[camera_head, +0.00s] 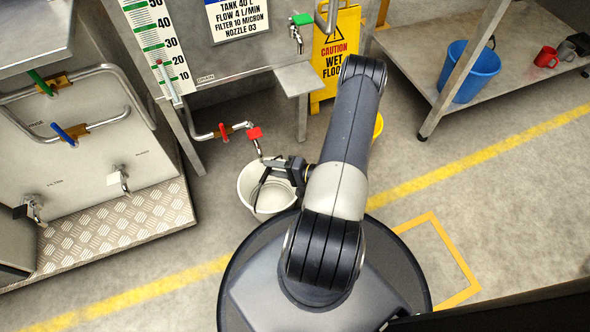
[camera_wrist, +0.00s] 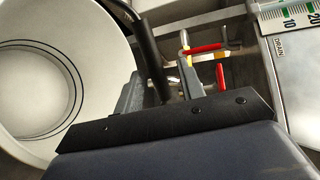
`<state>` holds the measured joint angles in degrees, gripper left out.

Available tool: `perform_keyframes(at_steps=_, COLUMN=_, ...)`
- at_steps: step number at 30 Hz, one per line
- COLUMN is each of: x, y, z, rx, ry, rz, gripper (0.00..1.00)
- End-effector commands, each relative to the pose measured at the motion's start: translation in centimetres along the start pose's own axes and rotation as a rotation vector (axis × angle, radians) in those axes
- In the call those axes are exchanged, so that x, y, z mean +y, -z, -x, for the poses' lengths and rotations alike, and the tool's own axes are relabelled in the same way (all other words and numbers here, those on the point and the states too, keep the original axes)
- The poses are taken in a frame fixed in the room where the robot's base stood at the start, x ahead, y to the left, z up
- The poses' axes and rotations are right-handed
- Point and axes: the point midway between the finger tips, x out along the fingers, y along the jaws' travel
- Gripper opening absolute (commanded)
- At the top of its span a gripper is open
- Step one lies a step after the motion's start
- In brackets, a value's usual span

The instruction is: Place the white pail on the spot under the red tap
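The white pail (camera_head: 247,186) stands near the floor in front of the steel tank unit, just below and a little right of the red tap (camera_head: 254,133). Its dark handle rises toward my gripper (camera_head: 268,163), at the far side of the pail. In the wrist view, the pail (camera_wrist: 100,35) fills the left side, and a dark bar, seemingly its handle, runs between my gripper's fingers (camera_wrist: 162,78). I cannot tell whether both fingers press on it. The red tap's parts show beyond them (camera_wrist: 207,48). The floor spot is not visible, and pail contact with the floor is unclear.
A red-handled valve (camera_head: 223,131) and pipe lie left of the tap. A green tap (camera_head: 301,19) and yellow caution sign (camera_head: 335,62) stand behind. A yellow object (camera_head: 378,126) is partly hidden by my arm. A blue bucket (camera_head: 470,72) sits on a right shelf.

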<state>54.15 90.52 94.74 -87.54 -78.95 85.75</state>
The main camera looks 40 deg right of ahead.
Motion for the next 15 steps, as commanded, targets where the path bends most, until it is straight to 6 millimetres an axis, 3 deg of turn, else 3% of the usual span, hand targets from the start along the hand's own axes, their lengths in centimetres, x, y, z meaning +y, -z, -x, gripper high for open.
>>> perform_keyframes(at_steps=15, x=-0.2, y=0.1, z=8.6, rx=0.003, ry=0.001, rz=0.0, gripper=0.37)
